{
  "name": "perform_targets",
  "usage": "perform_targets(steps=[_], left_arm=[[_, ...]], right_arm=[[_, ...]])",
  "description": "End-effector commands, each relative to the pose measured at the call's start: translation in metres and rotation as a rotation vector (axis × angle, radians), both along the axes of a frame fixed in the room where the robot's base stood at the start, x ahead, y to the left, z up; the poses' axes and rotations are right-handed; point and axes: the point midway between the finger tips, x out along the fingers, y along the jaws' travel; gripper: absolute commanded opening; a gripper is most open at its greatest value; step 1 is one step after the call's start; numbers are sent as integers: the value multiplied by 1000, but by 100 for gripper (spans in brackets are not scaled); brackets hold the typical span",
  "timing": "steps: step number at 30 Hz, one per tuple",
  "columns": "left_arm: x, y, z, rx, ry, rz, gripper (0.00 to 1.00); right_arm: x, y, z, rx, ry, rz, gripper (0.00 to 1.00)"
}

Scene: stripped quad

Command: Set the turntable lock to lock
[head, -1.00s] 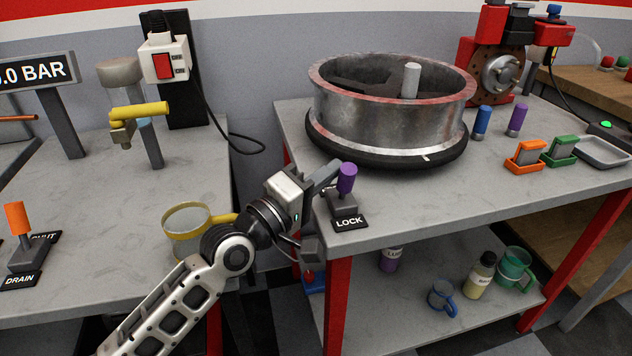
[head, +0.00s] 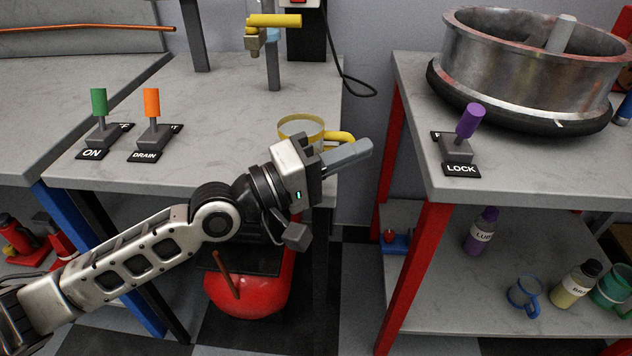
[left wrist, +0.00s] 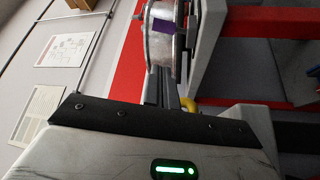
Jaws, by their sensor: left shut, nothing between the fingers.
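The turntable lock is a lever with a purple handle (head: 470,121) on a grey base, at the front left corner of the right bench. A LOCK plate (head: 461,169) lies on its near side; a second plate behind it is mostly hidden. The handle leans right in the picture; I cannot tell which plate it is set towards. A purple patch, likely the handle, shows in the left wrist view (left wrist: 165,47). My left gripper (head: 365,148) is shut and empty, left of the lever and apart from it. My right gripper is not in view.
The metal drum of the turntable (head: 535,75) stands behind the lever. A gap separates the right bench (head: 540,185) from the left bench (head: 215,95). A yellow mug (head: 300,126) is just behind my left gripper. ON and DRAIN levers stand further left.

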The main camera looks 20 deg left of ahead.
Motion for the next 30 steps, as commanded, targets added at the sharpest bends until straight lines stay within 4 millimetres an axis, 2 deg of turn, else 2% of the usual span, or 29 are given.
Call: perform_targets(steps=[1, 3, 7, 20, 23, 30], left_arm=[[-4, 4, -7, 4, 0, -5, 0], [-7, 7, -8, 2, 1, -11, 0], [-12, 11, -7, 1, 0, -18, 0], [-13, 13, -4, -1, 1, -20, 0], [-13, 13, 4, -1, 0, -20, 0], [-13, 13, 46, -1, 0, -20, 0]], right_arm=[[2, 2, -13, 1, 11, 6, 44], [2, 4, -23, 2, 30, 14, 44], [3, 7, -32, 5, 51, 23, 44], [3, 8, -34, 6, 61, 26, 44], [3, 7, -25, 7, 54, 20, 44], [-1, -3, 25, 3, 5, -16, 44]])
